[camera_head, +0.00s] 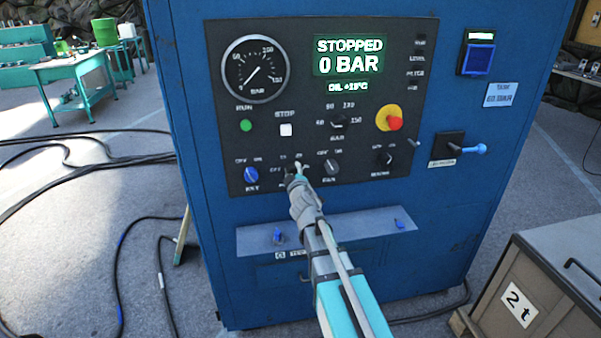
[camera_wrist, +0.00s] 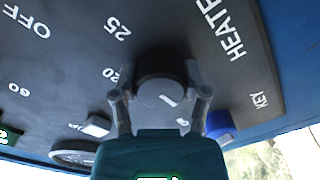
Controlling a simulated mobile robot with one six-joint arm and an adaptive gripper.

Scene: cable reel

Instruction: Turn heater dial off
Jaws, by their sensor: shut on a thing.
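The heater dial (camera_wrist: 160,72) is a round black knob with a grey face and a short white mark, under the HEATER lettering in the wrist view. OFF, 25 and 20 are printed around it. I cannot tell which label the mark points to. My gripper (camera_wrist: 160,98) has one finger on each side of the knob and is shut on it. In the head view my gripper (camera_head: 297,178) reaches the lower row of the black panel and hides most of the dial.
A blue key knob (camera_head: 251,175) sits left of the dial and the fan knob (camera_head: 332,166) right. Above are a green button (camera_head: 246,126), a white stop button (camera_head: 286,130) and a red emergency button (camera_head: 394,124). The display (camera_head: 349,55) reads STOPPED, 0 BAR. A grey ledge (camera_head: 355,222) lies below.

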